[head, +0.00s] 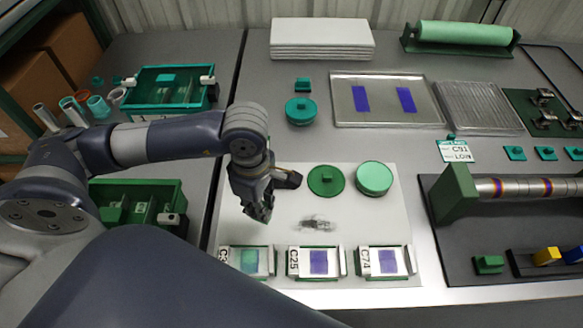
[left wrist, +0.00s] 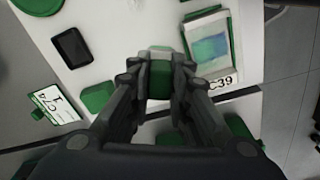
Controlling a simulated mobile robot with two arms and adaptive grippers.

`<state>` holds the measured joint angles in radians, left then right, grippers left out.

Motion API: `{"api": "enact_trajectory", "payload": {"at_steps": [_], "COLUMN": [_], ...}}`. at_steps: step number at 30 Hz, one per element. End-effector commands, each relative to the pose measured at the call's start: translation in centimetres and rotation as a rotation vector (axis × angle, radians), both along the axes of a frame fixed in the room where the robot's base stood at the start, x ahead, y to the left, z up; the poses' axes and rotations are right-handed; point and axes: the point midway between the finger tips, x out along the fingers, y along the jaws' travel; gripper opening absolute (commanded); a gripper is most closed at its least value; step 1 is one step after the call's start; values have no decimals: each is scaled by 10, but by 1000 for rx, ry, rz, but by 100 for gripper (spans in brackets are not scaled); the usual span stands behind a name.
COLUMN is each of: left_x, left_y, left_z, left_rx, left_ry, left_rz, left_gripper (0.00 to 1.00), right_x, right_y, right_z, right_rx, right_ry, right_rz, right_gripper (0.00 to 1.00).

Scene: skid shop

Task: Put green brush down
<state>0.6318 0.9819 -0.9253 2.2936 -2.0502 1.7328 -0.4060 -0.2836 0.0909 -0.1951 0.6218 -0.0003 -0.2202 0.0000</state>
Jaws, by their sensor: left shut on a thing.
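My left gripper (head: 262,208) is over the left part of the white board (head: 380,222), pointing down. In the left wrist view, the gripper (left wrist: 160,75) is shut on a green block-like piece, the green brush (left wrist: 159,82). The fingers cover its sides, and its lower end is hard to make out. In the head view, the gripper mostly hides the brush. I cannot tell whether the brush touches the board. My right gripper is not in view.
On the board are a green lid (head: 326,181), a green round pot (head: 374,178), a dark smudge (head: 317,223) and framed cards (head: 318,262) along the front edge. Green bins (head: 168,90) stand at left. A roller rig (head: 520,188) stands at right. Bare board surrounds the smudge.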

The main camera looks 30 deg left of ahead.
Motion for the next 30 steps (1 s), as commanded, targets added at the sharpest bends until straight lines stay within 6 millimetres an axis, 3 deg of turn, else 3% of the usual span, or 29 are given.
{"api": "enact_trajectory", "payload": {"at_steps": [3,8,18,22,30], "left_x": [17,53,123,141,156], "left_y": [2,7,15,17,20], "left_z": [1,-1,-9,-12,-16], "left_rx": [-1,0,-2,-1,-1], "left_ry": [-2,-1,-1,-1,2], "left_rz": [5,6,4,2,2], "left_gripper": [0,0,0,0,0], "right_x": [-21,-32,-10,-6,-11], "right_y": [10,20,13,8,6], "right_z": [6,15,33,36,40], "right_rx": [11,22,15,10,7], "right_ry": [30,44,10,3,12], "right_rz": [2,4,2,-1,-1], "right_gripper": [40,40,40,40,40]}}
